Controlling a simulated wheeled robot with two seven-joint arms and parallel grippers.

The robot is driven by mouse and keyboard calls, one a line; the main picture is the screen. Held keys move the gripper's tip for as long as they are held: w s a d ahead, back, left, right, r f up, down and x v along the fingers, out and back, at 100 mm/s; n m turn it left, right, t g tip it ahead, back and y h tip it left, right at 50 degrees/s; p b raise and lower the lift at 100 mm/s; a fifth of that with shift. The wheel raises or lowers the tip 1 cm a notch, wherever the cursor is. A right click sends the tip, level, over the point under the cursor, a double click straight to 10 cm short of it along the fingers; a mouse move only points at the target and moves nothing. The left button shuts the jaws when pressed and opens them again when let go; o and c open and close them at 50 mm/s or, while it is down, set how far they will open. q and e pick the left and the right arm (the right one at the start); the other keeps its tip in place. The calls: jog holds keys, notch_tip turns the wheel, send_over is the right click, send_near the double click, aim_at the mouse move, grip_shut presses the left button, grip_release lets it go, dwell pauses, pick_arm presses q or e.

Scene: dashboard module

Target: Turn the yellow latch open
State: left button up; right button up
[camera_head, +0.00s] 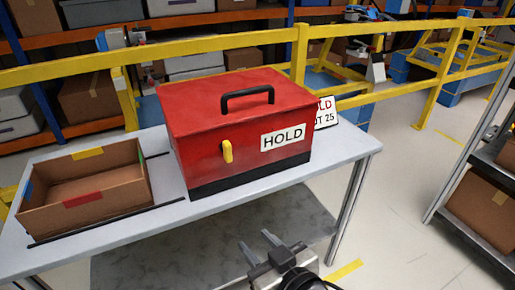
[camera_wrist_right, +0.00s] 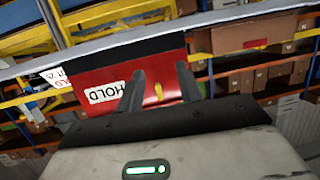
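The yellow latch (camera_head: 227,151) is a short upright bar on the front of the red box (camera_head: 205,110), left of its white HOLD label. In the right wrist view the scene is upside down, and the latch (camera_wrist_right: 158,93) shows between the two fingers, beyond them. My right gripper (camera_head: 257,245) is at the bottom of the head view, in front of the table and well short of the box. Its two fingers are apart with nothing between them. My left gripper is not in view.
The box stands on a grey table (camera_head: 110,240) and has a black handle (camera_head: 247,95) on its lid. An open cardboard carton (camera_head: 120,195) sits to its left. A sign stands behind it at right. A yellow rail runs behind the table. A shelf rack stands far right.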

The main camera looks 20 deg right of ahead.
aim_at(229, 150)
notch_tip(229, 150, up, 10)
jog(key=w+d+m+t+h, duration=0.1)
jog(key=w+t, duration=0.1)
jog(key=t, duration=0.1)
jog(key=w+p, duration=0.2)
jog(key=w, duration=1.3)
jog(key=shift+w, duration=0.2)
grip_shut()
